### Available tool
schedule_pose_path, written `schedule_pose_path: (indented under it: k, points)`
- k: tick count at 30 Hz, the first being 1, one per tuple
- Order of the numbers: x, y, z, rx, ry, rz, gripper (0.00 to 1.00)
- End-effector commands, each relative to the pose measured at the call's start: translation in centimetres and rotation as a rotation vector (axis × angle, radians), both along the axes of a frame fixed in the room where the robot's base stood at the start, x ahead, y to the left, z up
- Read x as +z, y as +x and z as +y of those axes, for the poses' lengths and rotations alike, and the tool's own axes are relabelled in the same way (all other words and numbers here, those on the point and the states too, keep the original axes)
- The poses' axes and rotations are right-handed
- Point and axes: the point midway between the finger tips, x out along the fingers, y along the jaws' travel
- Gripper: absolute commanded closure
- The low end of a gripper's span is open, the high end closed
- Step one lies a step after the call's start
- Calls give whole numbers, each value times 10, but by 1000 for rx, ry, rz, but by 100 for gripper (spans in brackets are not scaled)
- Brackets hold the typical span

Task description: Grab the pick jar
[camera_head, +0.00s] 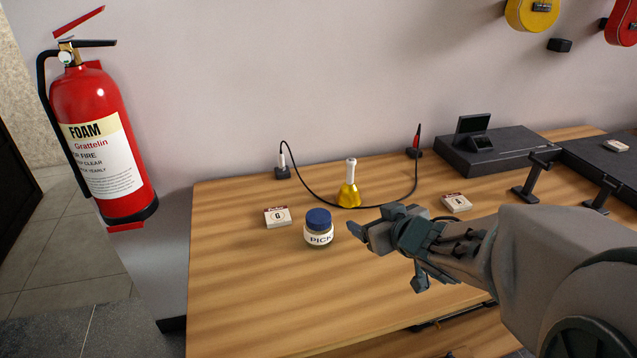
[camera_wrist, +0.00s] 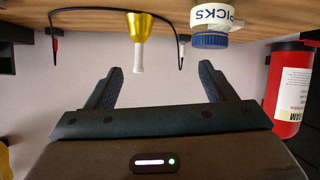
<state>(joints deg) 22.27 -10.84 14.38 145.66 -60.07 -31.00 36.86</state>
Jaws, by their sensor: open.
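The pick jar (camera_head: 319,232) is a small jar with a blue lid and a white label, standing upright on the wooden table (camera_head: 240,310). In the wrist view the jar (camera_wrist: 214,20) appears upside down at the top, beyond and slightly right of the fingers. My gripper (camera_head: 370,228) is just right of the jar in the head view, apart from it. In the wrist view my gripper (camera_wrist: 162,82) has its two fingers spread with nothing between them.
A yellow bell with a white handle (camera_head: 349,187) stands behind the jar, ringed by a black cable (camera_head: 412,190). Small white boxes lie left (camera_head: 277,217) and right (camera_head: 456,202). A red fire extinguisher (camera_head: 100,140) hangs at left. The table's front left is clear.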

Motion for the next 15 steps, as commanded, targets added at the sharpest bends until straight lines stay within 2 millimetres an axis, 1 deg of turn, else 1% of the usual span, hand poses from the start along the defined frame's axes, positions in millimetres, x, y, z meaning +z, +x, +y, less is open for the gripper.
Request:
schedule_pose_path:
  k: [1, 3, 6, 10, 15]
  points:
    - [-7, -2, 10, 57, 32, -3, 23]
    - [-9, -7, 24, 132, 75, -5, 23]
    - [-11, -14, 37, 207, 121, -2, 23]
    - [-11, -18, 46, 254, 149, 4, 23]
    - [-11, -11, 53, 262, 157, 5, 23]
